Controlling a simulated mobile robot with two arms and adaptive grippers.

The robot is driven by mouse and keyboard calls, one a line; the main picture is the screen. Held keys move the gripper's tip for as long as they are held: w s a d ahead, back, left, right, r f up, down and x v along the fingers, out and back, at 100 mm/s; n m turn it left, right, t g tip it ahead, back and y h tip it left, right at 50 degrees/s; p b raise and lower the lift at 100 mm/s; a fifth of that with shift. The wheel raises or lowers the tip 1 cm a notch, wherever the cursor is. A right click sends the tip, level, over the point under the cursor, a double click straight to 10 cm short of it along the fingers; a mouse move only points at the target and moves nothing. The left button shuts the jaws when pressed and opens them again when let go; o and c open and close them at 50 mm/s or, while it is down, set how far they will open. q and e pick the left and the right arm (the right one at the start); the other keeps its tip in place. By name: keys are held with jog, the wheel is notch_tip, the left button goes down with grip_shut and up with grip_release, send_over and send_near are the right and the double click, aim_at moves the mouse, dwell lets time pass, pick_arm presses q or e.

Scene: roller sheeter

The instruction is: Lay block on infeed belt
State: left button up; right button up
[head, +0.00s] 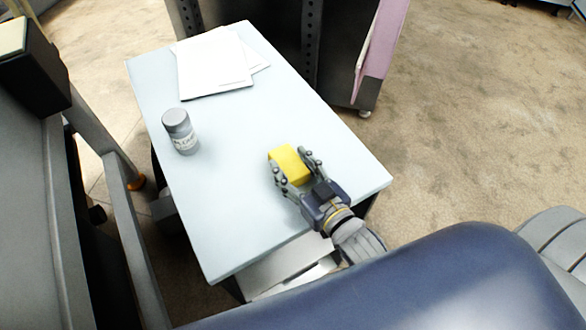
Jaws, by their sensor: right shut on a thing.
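A yellow block (288,163) is at the right-middle part of the pale table (225,195). My right gripper (293,172) has its fingers on both sides of the block and is shut on it. I cannot tell whether the block rests on the table or is held just above it. My left gripper is not in view. I cannot make out the infeed belt for certain in this view.
A grey lidded jar (180,132) stands near the table's left edge. White papers (215,65) lie at the far end. A grey machine frame (115,210) runs along the left. A dark cabinet (270,35) stands beyond the table. The middle of the table is clear.

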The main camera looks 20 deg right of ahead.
jog(key=shift+f, duration=0.1)
jog(key=o, duration=1.2)
jog(key=shift+o, duration=0.2)
